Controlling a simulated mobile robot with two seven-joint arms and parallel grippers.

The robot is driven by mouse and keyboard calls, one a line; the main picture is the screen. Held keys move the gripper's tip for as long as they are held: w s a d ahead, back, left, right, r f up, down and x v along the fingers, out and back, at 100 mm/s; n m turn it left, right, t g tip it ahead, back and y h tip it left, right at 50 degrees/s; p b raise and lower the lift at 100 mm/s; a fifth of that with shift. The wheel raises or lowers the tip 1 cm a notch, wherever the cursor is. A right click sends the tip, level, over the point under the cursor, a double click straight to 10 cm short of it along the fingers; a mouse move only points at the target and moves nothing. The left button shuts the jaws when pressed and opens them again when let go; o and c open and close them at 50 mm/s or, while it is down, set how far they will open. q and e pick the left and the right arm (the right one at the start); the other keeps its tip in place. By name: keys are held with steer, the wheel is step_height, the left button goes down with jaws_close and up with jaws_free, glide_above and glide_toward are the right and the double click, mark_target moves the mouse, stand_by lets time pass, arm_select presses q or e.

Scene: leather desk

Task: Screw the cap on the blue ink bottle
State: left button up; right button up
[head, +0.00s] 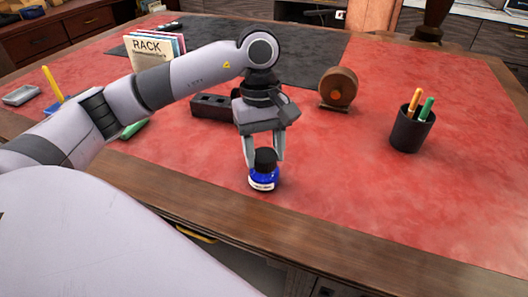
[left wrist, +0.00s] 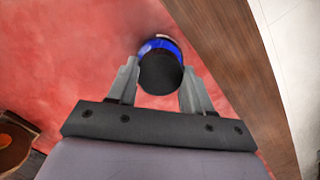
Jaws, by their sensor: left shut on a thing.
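The blue ink bottle (head: 263,179) stands upright on the red leather desktop close to the front wooden edge. Its black cap (head: 265,158) sits on top of the bottle's neck; I cannot tell how tightly. My left gripper (head: 264,157) points down from above, with its two fingers shut on the cap from either side. In the left wrist view the round black cap (left wrist: 161,74) lies between the fingertips of the left gripper (left wrist: 160,80), with the blue bottle (left wrist: 160,45) showing behind it. The right gripper is not in view.
A black pen cup (head: 411,130) stands to the right. A brown round object (head: 338,88) and a dark holder (head: 212,106) are behind the gripper. A book rack (head: 153,50) stands at the back left. The red surface right of the bottle is clear.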

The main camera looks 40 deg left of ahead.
arm_select(q)
steer(key=shift+m, duration=0.8)
steer(key=shift+f+b, duration=0.1)
steer(key=shift+b, duration=0.2)
steer(key=shift+f+m+b, duration=0.1)
steer(key=shift+m+b, duration=0.4)
steer(key=shift+m, duration=0.4)
steer(key=shift+m+g+y+b, duration=0.3)
steer(key=shift+m+b, duration=0.05)
steer(key=shift+m, duration=0.75)
steer(key=shift+m+b, duration=0.4)
steer(key=shift+m, duration=0.7)
steer(key=shift+m+y, duration=0.3)
steer(key=shift+m, duration=0.6)
